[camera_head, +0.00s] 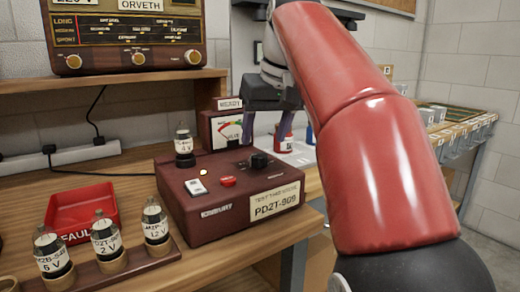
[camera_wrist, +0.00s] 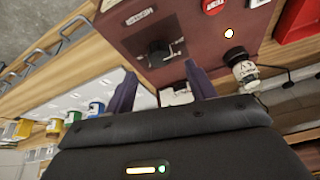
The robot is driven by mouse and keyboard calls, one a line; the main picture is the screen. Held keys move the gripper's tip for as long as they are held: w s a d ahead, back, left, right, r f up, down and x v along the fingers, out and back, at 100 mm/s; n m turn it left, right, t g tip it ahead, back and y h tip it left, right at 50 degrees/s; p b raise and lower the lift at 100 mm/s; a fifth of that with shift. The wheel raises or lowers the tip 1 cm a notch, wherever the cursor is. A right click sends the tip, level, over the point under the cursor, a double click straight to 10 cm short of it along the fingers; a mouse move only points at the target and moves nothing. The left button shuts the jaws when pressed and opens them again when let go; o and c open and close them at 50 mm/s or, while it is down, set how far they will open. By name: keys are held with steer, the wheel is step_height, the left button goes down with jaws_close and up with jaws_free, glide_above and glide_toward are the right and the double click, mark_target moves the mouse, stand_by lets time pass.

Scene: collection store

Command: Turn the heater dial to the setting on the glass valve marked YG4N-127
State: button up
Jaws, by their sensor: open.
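Three more valves stand in a wooden rack, marked 6 V (camera_head: 50,252), 2 V (camera_head: 105,236) and 12 V (camera_head: 154,222). I cannot read YG4N-127 on any. My gripper (camera_head: 267,128) is open and empty, above and behind the dial; its purple fingers also show in the wrist view (camera_wrist: 160,84).
A meter (camera_head: 226,128) stands behind the box. A red FAULTY tray (camera_head: 80,208) lies left, under a shelf with a radio (camera_head: 130,40). Bins (camera_head: 460,133) line the right bench.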

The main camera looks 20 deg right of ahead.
mark_target(259, 155)
steer(key=b+x, duration=0.1)
steer(key=x, duration=0.4)
steer(key=c, duration=1)
